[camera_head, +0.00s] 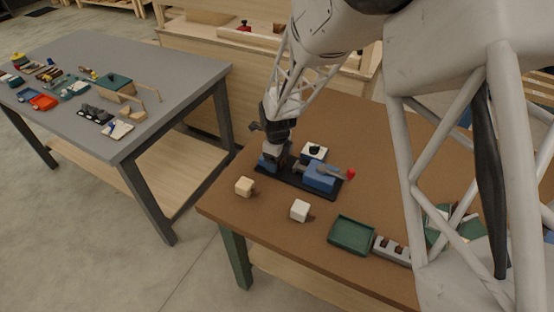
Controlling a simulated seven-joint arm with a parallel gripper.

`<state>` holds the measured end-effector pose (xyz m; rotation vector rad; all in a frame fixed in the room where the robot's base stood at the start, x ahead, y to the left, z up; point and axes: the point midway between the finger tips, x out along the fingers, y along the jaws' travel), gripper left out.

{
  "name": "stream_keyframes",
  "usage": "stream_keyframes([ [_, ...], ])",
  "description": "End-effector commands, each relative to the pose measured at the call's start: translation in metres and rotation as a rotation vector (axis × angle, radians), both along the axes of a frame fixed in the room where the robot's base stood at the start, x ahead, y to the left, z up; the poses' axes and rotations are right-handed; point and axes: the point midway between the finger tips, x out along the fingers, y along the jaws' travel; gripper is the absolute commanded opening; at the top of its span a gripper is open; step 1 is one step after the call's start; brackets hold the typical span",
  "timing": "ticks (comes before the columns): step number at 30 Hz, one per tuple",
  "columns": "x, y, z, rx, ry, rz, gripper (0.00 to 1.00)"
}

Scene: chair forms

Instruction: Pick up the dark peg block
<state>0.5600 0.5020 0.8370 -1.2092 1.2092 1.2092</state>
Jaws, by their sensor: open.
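My gripper (272,158) is open and points down at the left end of a black base plate (296,187) on the brown table. I cannot single out the dark peg block with certainty. A grey block with dark spots (391,250) is near the table's front edge, and a dark piece (94,114) lies on the grey table; both are too small to identify.
A blue clamp (320,178) with a red knob sits on the plate's right part. A white block (314,151) stands behind it. Two cream blocks (244,187) (300,210) and a green tray (351,234) are nearer the front edge. My arm hides part of the right side.

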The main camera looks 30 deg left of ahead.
Motion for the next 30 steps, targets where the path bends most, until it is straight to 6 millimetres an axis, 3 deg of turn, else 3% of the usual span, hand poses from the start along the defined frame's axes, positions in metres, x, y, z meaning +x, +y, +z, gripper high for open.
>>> stream_keyframes([
  [3, 0.000, 0.000, 0.000, 0.000, 0.000, 0.000, 0.78],
  [14, 0.000, 0.000, 0.000, 0.000, 0.000, 0.000, 0.24],
  [23, 0.000, 0.000, 0.002, 0.000, 0.000, 0.000, 0.24],
  [30, 0.001, 0.001, 0.021, 0.002, -0.003, 0.000, 0.24],
])
